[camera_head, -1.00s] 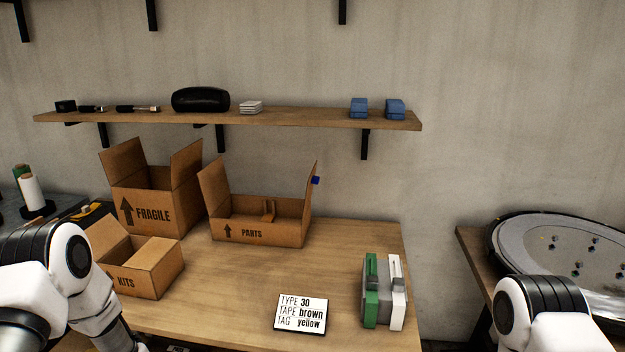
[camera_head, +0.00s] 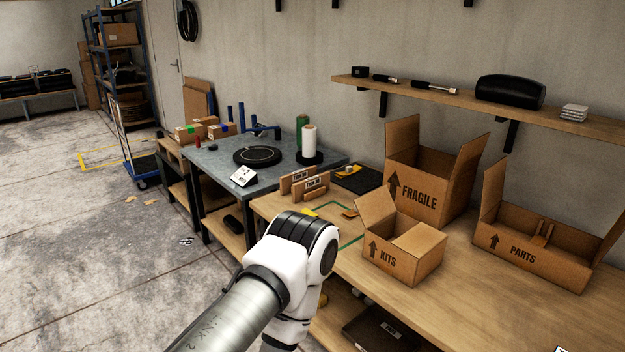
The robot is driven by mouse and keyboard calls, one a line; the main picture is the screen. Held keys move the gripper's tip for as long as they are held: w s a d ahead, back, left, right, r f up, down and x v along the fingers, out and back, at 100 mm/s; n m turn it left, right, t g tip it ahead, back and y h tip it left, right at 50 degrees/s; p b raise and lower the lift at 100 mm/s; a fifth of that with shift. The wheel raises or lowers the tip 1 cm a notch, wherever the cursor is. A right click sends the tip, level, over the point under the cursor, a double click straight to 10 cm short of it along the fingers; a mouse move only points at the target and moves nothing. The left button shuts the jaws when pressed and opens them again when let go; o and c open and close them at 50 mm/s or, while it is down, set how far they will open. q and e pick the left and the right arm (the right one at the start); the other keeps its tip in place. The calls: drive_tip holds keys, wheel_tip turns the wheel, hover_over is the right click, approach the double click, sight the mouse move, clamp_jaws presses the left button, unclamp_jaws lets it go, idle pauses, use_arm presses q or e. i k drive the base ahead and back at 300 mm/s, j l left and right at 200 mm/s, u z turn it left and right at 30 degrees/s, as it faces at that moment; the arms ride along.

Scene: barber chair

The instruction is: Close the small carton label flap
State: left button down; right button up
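Three open cardboard cartons stand on the wooden workbench (camera_head: 470,300). The smallest, marked KITS (camera_head: 391,262), is nearest my arm, with one flap raised at its left and another flap lying lower at its right. Behind it is the taller FRAGILE carton (camera_head: 432,197), its flaps upright. The low, wide PARTS carton (camera_head: 540,262) is at the right, with its side flaps raised. I cannot tell which flap is the label flap. My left arm reaches in from the bottom, in front of the bench; its gripper is hidden. My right arm is out of view.
A wall shelf (camera_head: 470,100) hangs above the cartons. Wooden holders (camera_head: 304,184) and a black scale-like pad (camera_head: 357,178) lie at the bench's left end. A grey table (camera_head: 225,180) with a white roll (camera_head: 309,141) stands further left. Open floor lies at the left.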

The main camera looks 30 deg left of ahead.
sight(376, 205)
drive_tip(key=i+j+u, duration=0.2)
drive_tip(key=j, duration=0.2)
drive_tip(key=j+u, duration=0.2)
drive_tip(key=j, duration=0.2)
drive_tip(key=i+j, duration=0.1)
drive_tip(key=j, duration=0.2)
drive_tip(key=i+j+z, duration=0.1)
drive_tip(key=j, duration=0.2)
drive_tip(key=i+j, duration=0.15)
drive_tip(key=j, duration=0.2)
